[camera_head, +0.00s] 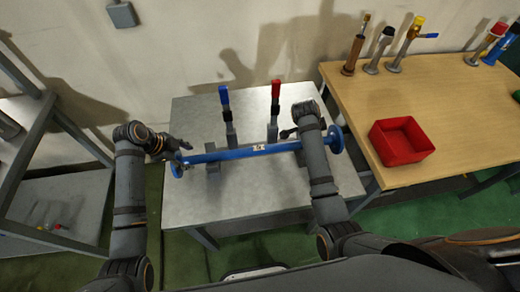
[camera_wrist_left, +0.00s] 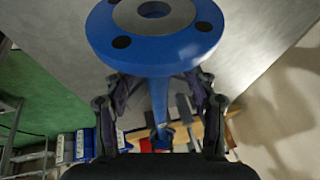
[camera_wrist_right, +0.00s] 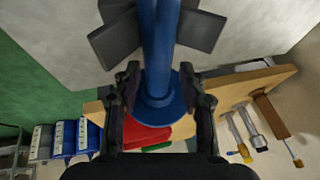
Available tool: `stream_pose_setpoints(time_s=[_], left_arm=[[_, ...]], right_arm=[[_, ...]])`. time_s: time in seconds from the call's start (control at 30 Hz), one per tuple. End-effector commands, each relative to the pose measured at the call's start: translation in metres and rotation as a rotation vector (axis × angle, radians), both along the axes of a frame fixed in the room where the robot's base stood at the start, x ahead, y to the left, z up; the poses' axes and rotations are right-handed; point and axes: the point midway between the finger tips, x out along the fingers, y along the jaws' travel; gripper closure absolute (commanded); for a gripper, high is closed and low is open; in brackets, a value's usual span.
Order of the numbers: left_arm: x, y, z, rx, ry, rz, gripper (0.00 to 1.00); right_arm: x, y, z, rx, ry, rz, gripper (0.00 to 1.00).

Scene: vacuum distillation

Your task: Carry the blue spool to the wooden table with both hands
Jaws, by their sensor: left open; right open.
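The blue spool (camera_head: 250,151) is a long pipe with a round flange at each end. It lies level across supports on the grey metal table (camera_head: 205,112). My left gripper (camera_head: 178,146) is open by the spool's left end; in the left wrist view the near flange (camera_wrist_left: 155,35) shows large and the open fingers (camera_wrist_left: 160,100) stand either side of the pipe. My right gripper (camera_head: 290,133) is open at the spool's right part; in the right wrist view its fingers (camera_wrist_right: 160,90) straddle the pipe (camera_wrist_right: 160,45) near the far flange. The wooden table (camera_head: 440,90) stands at the right.
A red bin (camera_head: 400,141) sits on the wooden table's near left part. Several valves and tools, including a brown-bodied one (camera_head: 354,50), stand along its back. A blue-handled clamp (camera_head: 227,113) and a red-handled clamp (camera_head: 273,108) stand behind the spool. The wooden table's middle is clear.

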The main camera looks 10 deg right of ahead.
Motion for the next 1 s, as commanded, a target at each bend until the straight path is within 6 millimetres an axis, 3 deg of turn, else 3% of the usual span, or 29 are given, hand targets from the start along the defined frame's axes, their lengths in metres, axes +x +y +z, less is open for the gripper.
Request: stream_pose_setpoints(time_s=[0.1, 0.3, 0.67, 0.9, 1.0], left_arm=[[0.004, -0.008, -0.018, 0.000, 0.001, 0.001, 0.43], [0.009, -0.015, -0.036, 0.001, 0.000, 0.000, 0.43], [0.010, -0.016, -0.040, 0.002, -0.001, 0.000, 0.43], [0.010, -0.016, -0.040, 0.002, -0.001, 0.001, 0.75], [0.010, -0.016, -0.040, 0.002, -0.001, 0.001, 0.89]], right_arm=[[0.004, -0.008, -0.018, -0.001, 0.001, 0.000, 0.58], [0.009, -0.015, -0.036, 0.001, 0.000, 0.000, 0.58], [0.010, -0.016, -0.040, 0.002, -0.001, 0.000, 0.58], [0.010, -0.016, -0.040, 0.002, -0.001, 0.000, 0.90], [0.010, -0.016, -0.040, 0.002, -0.001, 0.001, 1.00]])
